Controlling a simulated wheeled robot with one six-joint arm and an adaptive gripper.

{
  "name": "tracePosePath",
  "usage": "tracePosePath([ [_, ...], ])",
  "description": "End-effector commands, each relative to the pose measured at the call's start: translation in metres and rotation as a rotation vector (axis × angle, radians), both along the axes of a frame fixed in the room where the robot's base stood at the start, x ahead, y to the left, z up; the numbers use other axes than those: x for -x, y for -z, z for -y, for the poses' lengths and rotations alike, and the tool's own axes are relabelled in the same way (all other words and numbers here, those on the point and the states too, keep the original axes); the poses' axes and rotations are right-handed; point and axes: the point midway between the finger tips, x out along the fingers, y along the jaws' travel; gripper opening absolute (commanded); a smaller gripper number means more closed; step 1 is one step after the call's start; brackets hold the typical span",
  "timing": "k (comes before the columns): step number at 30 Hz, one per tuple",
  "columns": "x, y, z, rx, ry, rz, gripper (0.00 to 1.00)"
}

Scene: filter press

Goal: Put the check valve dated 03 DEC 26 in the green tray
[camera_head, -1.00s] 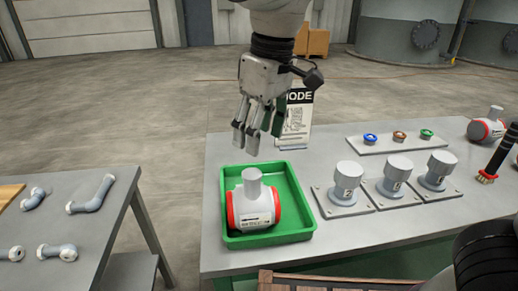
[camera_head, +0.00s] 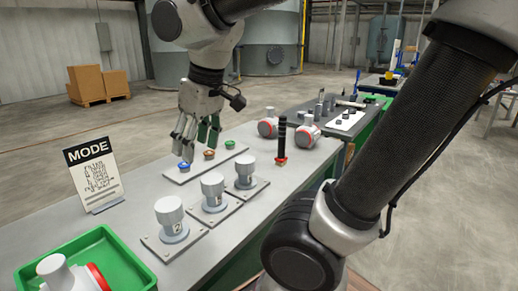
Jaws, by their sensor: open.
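A white check valve (camera_head: 66,277) with red end rings sits in the green tray (camera_head: 127,260) at the lower left, partly cut off by the frame edge. Two similar white check valves with red rings stand at the far part of the table, a left one (camera_head: 267,128) and a right one (camera_head: 306,137). No date can be read on any of them. My gripper (camera_head: 190,148) is open and empty, fingers pointing down, in front of these two valves and above the strip of buttons in the picture. It is apart from all the valves.
The button strip (camera_head: 182,177) carries a blue, a brown and a green button. Three numbered grey knobs on plates stand nearer. A MODE sign (camera_head: 92,174) stands at left. A black-handled brush (camera_head: 281,140) stands near the valves. A grey table continues beyond.

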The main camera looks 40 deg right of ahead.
Motion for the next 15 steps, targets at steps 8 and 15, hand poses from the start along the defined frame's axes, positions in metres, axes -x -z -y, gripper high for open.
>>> tracePosePath([
  [8,0.052,0.016,0.098,-0.014,0.305,0.066,0.58],
  [15,0.074,0.024,0.121,-0.012,0.4,0.086,0.58],
])
